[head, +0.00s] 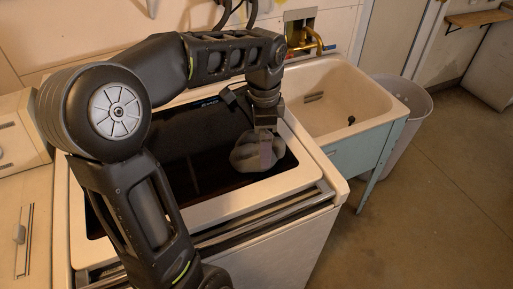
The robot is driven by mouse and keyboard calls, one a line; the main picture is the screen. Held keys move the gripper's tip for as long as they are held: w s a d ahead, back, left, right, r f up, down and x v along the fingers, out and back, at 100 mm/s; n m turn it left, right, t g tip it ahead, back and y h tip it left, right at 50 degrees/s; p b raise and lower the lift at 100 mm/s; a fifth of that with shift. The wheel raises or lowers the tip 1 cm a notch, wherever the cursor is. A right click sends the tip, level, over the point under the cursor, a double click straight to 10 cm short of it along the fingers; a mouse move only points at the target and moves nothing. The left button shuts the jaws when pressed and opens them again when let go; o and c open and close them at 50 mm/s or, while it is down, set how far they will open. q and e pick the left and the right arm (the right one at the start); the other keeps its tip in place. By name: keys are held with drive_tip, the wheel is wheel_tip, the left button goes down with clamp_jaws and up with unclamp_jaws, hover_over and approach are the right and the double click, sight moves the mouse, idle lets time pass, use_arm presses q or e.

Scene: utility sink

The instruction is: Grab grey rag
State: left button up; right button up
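The grey rag (243,154) is a crumpled bundle at the right side of the dark top of the white appliance. My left arm comes in from the left and bends over the appliance. My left gripper (266,151) points down at the rag, with a finger in front of it and rag showing on both sides. The far finger is hidden, so I cannot tell whether the gripper is shut on the rag. I also cannot tell whether the rag rests on the top or is slightly raised. My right gripper is out of view.
The white appliance (222,211) has a raised rim and a front rail. A utility sink (390,118) with a brass tap (314,40) stands to its right, with a pale bin (413,112) beyond. The floor (440,205) at right is clear.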

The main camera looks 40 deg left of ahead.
use_arm(q)
drive_tip(key=c, duration=1.1)
drive_tip(key=shift+r, duration=0.55)
wheel_tip(320, 180, up, 5)
drive_tip(key=shift+f, duration=0.1)
wheel_tip(320, 180, up, 3)
drive_tip(key=p, duration=0.3)
drive_tip(key=shift+r+p, duration=0.45)
drive_tip(key=shift+r, duration=0.15)
